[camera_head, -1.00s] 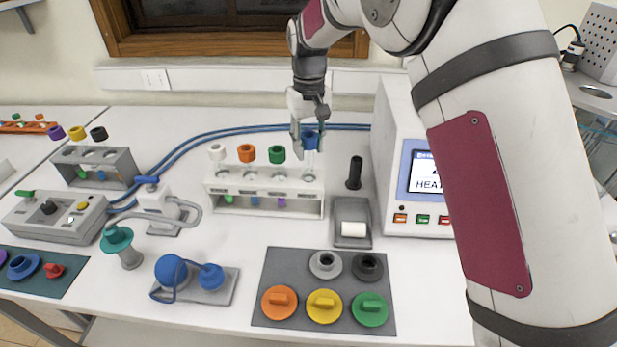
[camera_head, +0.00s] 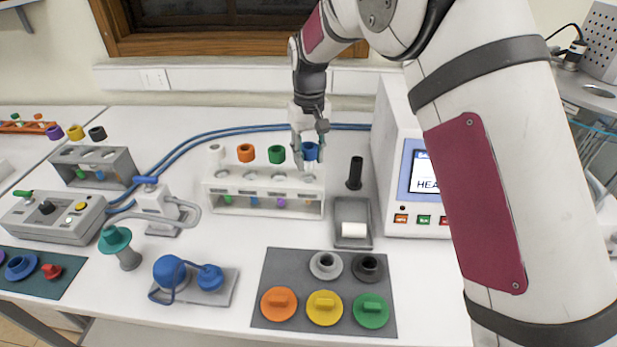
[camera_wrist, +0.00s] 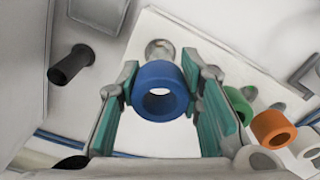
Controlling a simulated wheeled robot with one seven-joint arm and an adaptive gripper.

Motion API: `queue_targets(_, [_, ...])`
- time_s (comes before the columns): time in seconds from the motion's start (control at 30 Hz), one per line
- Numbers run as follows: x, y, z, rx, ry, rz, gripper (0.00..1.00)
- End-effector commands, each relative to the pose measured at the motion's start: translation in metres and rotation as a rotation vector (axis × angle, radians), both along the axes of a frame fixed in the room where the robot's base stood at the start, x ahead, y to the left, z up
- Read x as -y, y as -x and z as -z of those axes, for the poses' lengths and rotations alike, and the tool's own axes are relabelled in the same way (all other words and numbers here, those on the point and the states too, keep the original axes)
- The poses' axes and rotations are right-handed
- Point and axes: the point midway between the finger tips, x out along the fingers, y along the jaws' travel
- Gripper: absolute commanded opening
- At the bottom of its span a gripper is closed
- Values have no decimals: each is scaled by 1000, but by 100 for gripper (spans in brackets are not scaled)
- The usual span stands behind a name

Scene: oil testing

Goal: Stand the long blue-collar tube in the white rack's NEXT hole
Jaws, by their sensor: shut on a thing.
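The long blue-collar tube (camera_head: 311,151) is upright at the right end of the white rack (camera_head: 265,208). The glass goes down into the rightmost hole, and an orange-tinted lower end shows in the rack's front opening. The other holes hold tubes with white (camera_head: 216,151), orange (camera_head: 246,152) and green (camera_head: 277,154) collars. In the wrist view the blue collar (camera_wrist: 160,90) sits between the teal-padded fingers (camera_wrist: 163,100). How deep the tube sits is hard to tell.
A black upright cylinder (camera_head: 355,173) and a grey tray (camera_head: 352,212) with a white piece stand right of the rack. The white heater unit (camera_head: 395,140) is further right. A grey mat (camera_head: 262,322) with coloured caps lies in front.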

Motion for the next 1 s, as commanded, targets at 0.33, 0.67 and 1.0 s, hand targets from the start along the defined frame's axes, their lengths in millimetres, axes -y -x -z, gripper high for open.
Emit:
queue_targets(0.33, [0,0,6,-1,0,0,0])
queue_targets(0.67, [0,0,13,0,0,0,0])
queue_targets(1.0, [0,0,14,0,0,0,56])
